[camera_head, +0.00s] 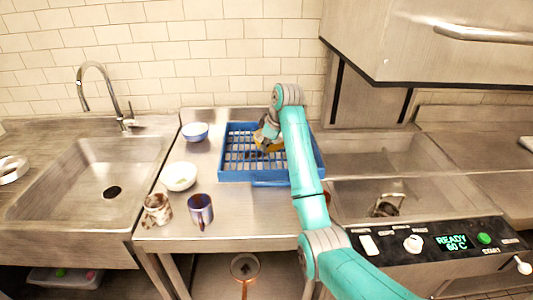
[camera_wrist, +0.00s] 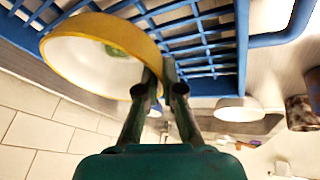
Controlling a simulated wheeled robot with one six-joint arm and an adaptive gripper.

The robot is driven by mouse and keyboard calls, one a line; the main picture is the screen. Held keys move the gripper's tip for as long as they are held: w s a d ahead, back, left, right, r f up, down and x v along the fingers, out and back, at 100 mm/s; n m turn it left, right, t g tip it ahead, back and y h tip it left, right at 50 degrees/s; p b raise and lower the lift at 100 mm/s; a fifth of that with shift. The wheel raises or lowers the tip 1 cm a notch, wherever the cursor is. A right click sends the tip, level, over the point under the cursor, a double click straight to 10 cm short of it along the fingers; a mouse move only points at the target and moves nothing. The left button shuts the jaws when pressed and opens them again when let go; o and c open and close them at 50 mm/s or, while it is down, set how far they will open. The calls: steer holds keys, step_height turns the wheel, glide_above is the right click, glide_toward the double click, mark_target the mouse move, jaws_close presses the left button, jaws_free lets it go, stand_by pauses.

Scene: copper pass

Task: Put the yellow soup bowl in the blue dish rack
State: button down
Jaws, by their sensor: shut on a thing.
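The yellow soup bowl (camera_wrist: 95,62) is large in the wrist view, with a yellow rim, a pale inside and a green patch in it. My gripper (camera_wrist: 157,82) is shut on its rim. In the head view, a small part of the yellow bowl (camera_head: 262,148) shows beside my gripper (camera_head: 268,137), the rest hidden by my arm. The blue dish rack (camera_head: 250,178) is a slatted crate on the steel counter. The bowl is over or inside the rack. I cannot tell if it touches the slats. The blue rack (camera_wrist: 243,50) also shows behind the bowl in the wrist view.
Left of the rack stand a blue-and-white bowl (camera_head: 195,132), a white bowl (camera_head: 179,177), a brown-and-white mug (camera_head: 157,209) and a dark blue mug (camera_head: 201,210). A sink (camera_head: 100,180) is at left. A steel hood (camera_head: 430,40) hangs at upper right. A control panel (camera_head: 430,243) is at right.

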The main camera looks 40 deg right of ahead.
steer(key=shift+a+f, duration=0.1)
steer(key=shift+f, duration=1.6)
steer(key=shift+f, duration=0.15)
steer(key=c, duration=1.3)
jaws_free()
